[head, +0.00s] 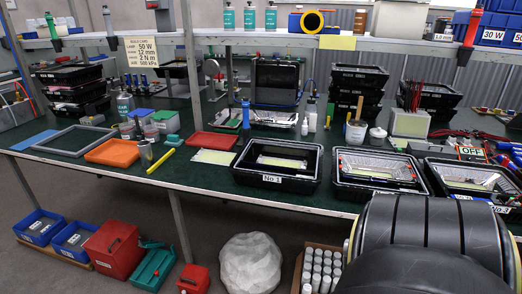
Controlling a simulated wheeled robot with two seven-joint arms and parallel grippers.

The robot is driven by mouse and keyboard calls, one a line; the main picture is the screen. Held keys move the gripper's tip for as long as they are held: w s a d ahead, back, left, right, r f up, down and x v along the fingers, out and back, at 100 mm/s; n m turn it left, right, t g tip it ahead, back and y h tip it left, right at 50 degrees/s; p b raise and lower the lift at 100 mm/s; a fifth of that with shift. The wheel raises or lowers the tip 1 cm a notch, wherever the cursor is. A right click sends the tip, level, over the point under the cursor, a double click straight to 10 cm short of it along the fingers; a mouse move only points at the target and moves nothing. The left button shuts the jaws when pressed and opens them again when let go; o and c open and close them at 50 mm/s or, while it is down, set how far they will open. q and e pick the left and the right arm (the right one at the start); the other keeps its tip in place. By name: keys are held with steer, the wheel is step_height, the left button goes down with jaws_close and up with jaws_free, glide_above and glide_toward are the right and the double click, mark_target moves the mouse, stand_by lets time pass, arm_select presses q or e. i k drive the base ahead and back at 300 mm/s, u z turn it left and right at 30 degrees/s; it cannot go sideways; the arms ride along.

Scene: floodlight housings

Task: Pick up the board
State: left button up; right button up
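A flat pale yellow-white board (214,156) lies on the green table top, just left of the black housing labelled No 1 (250,178). A similar pale panel (283,162) lies inside that housing. Two more open black housings stand to its right, the middle one (347,186) and one labelled No 3 (437,186); pale panels show inside them too. Neither of my grippers is in view. A large black ribbed part at the bottom right looks like my own arm and hides the table's front right corner.
A red tray (212,140) lies behind the board, and a yellow marker-like stick (161,161) lies to its left. An orange tray (112,153), an empty grey frame (75,140) and small jars stand further left. A shelf (260,39) runs above the table's rear.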

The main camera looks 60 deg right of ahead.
mark_target(283, 162)
steer(key=z, duration=0.9)
steer(key=i, duration=1.2)
steer(key=z, duration=1.1)
